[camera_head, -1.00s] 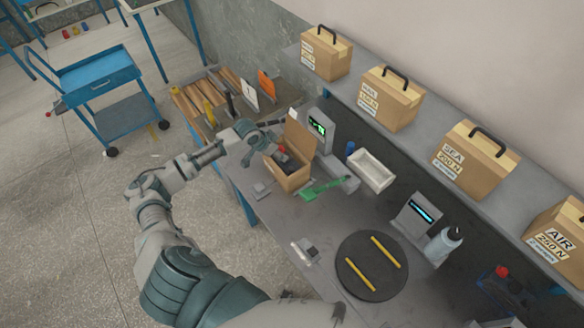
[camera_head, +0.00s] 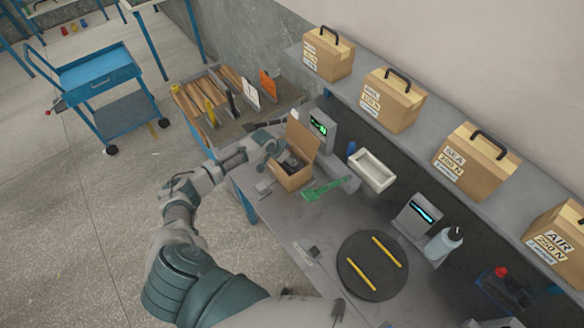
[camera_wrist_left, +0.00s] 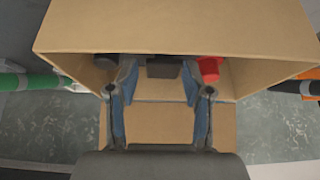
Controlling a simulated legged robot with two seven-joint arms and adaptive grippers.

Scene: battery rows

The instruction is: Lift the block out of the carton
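The open cardboard carton (camera_head: 291,181) stands on the grey bench with one flap (camera_head: 301,136) raised. A dark block (camera_head: 291,159) sits inside it, partly hidden. In the left wrist view the carton (camera_wrist_left: 180,28) surrounds the fingertips, and the dark block (camera_wrist_left: 163,69) shows between them, with a red cap (camera_wrist_left: 209,68) to the right and a dark round part to the left. My left gripper (camera_head: 279,151) reaches into the carton's opening. Its fingers (camera_wrist_left: 160,75) are spread, with visible gaps to the dark part between them. My right gripper is not in view.
A green tool (camera_head: 325,188) lies right beside the carton. A grey display unit (camera_head: 321,127) stands behind it and a white tray (camera_head: 371,171) to the right. A round dark mat (camera_head: 372,266) holds two yellow sticks. Labelled boxes stand on the shelf above.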

